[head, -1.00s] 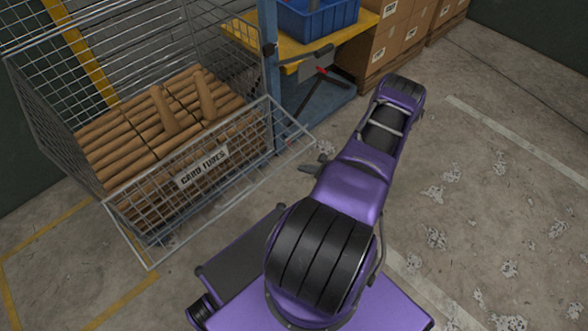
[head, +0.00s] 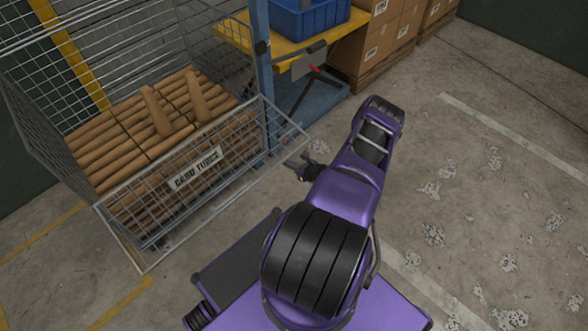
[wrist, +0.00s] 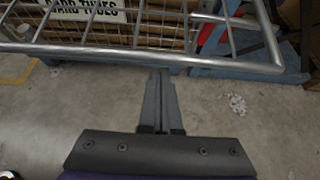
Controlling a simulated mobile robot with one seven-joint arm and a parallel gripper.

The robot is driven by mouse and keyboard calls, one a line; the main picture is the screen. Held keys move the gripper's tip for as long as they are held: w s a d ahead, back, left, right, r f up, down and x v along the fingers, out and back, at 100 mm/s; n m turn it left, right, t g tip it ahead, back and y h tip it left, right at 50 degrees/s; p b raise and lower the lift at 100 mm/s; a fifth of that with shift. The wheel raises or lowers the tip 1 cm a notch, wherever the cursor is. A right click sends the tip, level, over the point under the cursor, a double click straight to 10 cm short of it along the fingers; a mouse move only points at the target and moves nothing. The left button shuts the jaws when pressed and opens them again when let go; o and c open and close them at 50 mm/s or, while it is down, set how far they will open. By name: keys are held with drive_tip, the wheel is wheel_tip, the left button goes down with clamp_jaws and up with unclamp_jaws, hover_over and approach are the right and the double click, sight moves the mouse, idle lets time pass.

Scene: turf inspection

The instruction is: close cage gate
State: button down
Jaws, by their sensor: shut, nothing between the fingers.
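The wire cage (head: 35,130) stands at the left of the head view, filled with brown card tubes (head: 110,135). Its front mesh carries a "CARD TUBES" sign, which also shows in the wrist view (wrist: 88,9). The cage gate (head: 222,206) is tilted outward at the front, its outer rail standing away from the cage. In the wrist view the gate's rail (wrist: 120,58) crosses the upper part. My gripper (wrist: 160,73) is shut and empty, its tips just short of that rail in the picture; contact cannot be told. In the head view my gripper (head: 301,164) is near the gate's right corner.
A blue post (head: 262,60) stands at the cage's right. Beside it is a yellow-topped bench (head: 335,40) with a blue bin (head: 308,20). Stacked cartons (head: 390,45) stand behind. The concrete floor to the right is open.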

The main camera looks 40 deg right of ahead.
drive_tip(key=shift+s+r, duration=0.25)
drive_tip(key=shift+r, duration=0.95)
drive_tip(key=shift+r, duration=0.1)
